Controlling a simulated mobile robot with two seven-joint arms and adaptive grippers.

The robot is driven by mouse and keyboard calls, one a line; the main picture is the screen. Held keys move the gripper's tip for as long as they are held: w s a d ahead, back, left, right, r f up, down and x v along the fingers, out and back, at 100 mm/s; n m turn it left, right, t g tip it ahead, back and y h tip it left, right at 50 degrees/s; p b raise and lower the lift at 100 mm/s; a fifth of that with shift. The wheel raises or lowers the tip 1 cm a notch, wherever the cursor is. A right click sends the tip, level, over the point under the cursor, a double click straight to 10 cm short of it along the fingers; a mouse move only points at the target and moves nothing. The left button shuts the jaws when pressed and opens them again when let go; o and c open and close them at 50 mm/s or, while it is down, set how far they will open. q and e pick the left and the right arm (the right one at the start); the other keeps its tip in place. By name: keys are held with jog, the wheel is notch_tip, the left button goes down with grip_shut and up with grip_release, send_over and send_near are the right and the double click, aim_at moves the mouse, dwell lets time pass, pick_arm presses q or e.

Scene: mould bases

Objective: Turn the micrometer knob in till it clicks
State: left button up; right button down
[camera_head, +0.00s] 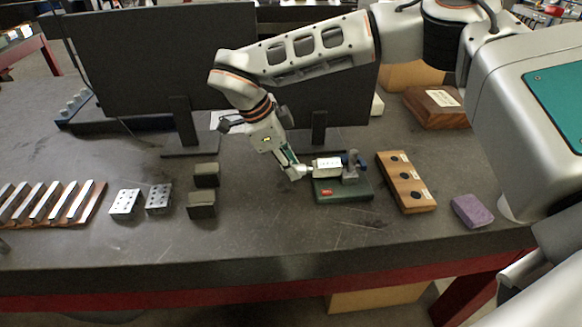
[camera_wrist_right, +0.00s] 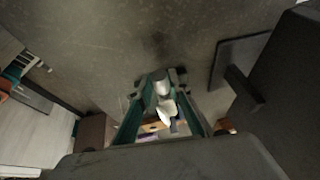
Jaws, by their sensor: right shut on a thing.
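The micrometer (camera_head: 326,167) lies on its side on a dark green base (camera_head: 343,191) near the middle of the bench, with its frame held in a stand at the right. My right gripper (camera_head: 297,171) reaches it from the left and is shut on the knob end. In the right wrist view, the silver knob (camera_wrist_right: 161,84) sits between the fingertips of my right gripper (camera_wrist_right: 162,79). The knob's markings are too small to read. My left gripper is not in view.
A wooden block with dark round inserts (camera_head: 406,182) and a purple block (camera_head: 471,211) lie right of the base. Dark blocks (camera_head: 202,206) and drilled metal blocks (camera_head: 125,202) lie left. Two monitors (camera_head: 150,65) stand behind. The front of the bench is clear.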

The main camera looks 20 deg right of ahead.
jog(key=shift+s+f+t+b, duration=0.15)
jog(key=shift+t+b, duration=0.4)
jog(key=shift+t, duration=0.05)
jog(key=shift+m+t+h+b, duration=0.3)
jog(key=shift+t+h+b, duration=0.1)
jog(key=shift+b, duration=0.05)
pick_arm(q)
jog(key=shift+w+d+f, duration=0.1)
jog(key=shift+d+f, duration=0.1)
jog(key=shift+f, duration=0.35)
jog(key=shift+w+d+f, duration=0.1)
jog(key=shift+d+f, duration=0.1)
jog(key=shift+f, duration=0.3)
pick_arm(e)
jog(key=shift+s+t, duration=0.1)
jog(key=shift+t, duration=0.3)
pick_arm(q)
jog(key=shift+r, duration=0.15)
pick_arm(e)
jog(key=c, duration=1.9)
grip_release()
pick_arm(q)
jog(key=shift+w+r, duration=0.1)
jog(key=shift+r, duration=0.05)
pick_arm(e)
jog(key=v, duration=1.2)
jog(key=shift+a, duration=0.15)
